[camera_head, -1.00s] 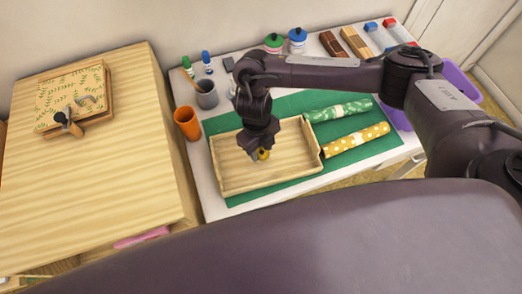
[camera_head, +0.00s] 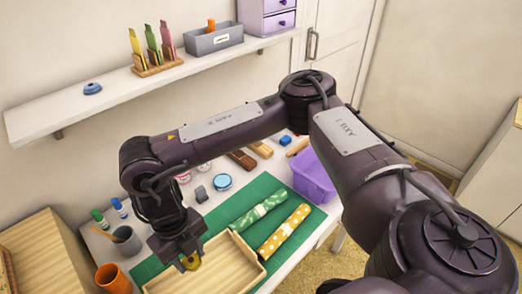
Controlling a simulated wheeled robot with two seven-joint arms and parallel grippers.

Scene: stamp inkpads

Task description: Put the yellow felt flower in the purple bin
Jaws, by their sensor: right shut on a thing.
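The yellow felt flower (camera_head: 191,262) is held in my right gripper (camera_head: 188,258), which is shut on it above the wooden tray (camera_head: 234,268). Only part of the flower shows below the fingers. The purple bin (camera_head: 312,178) stands at the right side of the table, to the right of the rolled papers and partly behind my right arm. My left gripper is not in view.
Green (camera_head: 259,208) and yellow dotted (camera_head: 284,231) rolls lie on the green mat (camera_head: 225,206) between tray and bin. An orange cup (camera_head: 113,279) and a grey cup (camera_head: 127,240) stand at the left. A wall shelf (camera_head: 150,77) runs above the table.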

